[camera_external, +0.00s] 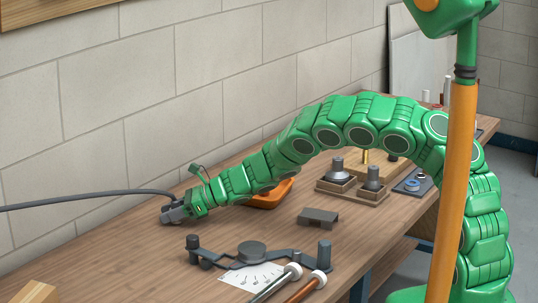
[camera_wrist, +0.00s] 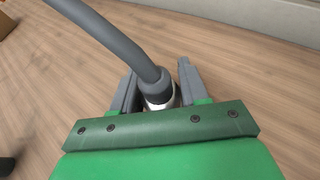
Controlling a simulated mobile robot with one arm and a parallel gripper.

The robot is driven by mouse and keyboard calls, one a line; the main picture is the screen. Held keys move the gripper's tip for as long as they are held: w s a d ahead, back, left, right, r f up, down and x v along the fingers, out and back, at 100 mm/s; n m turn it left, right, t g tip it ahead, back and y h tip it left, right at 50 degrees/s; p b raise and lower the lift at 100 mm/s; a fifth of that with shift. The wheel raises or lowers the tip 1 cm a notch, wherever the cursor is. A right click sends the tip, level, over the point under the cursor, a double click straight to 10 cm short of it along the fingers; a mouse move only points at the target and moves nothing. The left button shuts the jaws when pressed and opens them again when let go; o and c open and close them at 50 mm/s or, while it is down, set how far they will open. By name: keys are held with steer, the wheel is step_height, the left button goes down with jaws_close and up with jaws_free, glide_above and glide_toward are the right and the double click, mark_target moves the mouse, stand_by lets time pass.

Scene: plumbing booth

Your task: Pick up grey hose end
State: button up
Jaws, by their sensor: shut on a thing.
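The grey hose (camera_external: 95,197) comes in from the left edge of the external view and runs to my gripper (camera_external: 176,213). In the wrist view the grey hose (camera_wrist: 112,38) runs from the top left down to its end (camera_wrist: 157,90), which has a thicker grey collar and a white band. My gripper (camera_wrist: 158,88) is shut on the hose end, with one grey finger on each side of it. It is low over the wooden workbench (camera_external: 135,255). Whether the hose end touches the bench is hard to tell.
An orange tray (camera_external: 268,196) lies partly behind my arm. A dark bending tool (camera_external: 252,252) with a white scale lies in front, beside two rods (camera_external: 290,285). A small dark block (camera_external: 318,216) and wooden bases with dark fittings (camera_external: 350,185) stand to the right.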

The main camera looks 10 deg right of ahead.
step_height(320, 180, up, 3)
steer(key=shift+f, duration=0.1)
steer(key=shift+s+d+r, duration=0.3)
steer(key=shift+r, duration=0.15)
steer(key=s+d+r, duration=0.9)
steer(key=shift+d, duration=0.25)
